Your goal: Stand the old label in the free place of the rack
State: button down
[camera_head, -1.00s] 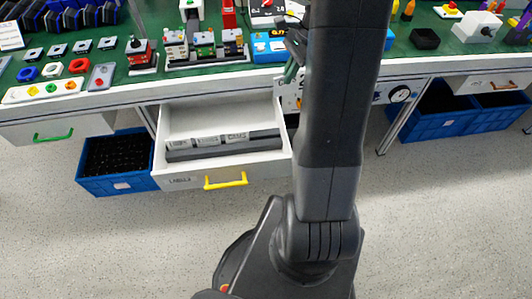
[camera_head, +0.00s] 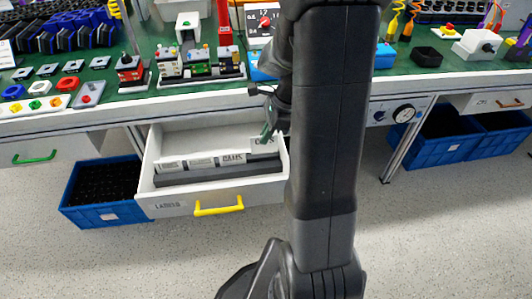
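An open drawer (camera_head: 168,208) marked LABELS holds a dark grey rack (camera_head: 215,172). Several white labels (camera_head: 201,162) stand in the rack in a row, one of them reading CAMS (camera_head: 232,157). My gripper (camera_head: 266,136), partly hidden by my arm, is over the right end of the rack and points down. It appears shut on a white label (camera_head: 263,147) with dark lettering. This label is upright, to the right of the CAMS label and a little higher in the picture. I cannot tell whether its lower edge touches the rack.
The drawer has a yellow handle (camera_head: 218,208). A blue crate (camera_head: 105,212) stands left of the drawer, more blue crates (camera_head: 440,140) at the right. The floor in front is clear.

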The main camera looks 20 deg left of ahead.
aim_at(266, 152)
notch_tip(266, 152, down, 6)
jog(key=shift+f+b, duration=0.15)
jog(key=shift+b, duration=0.65)
jog(key=c, duration=1.6)
grip_release()
jog(key=p+v, duration=0.3)
jog(key=v, duration=0.9)
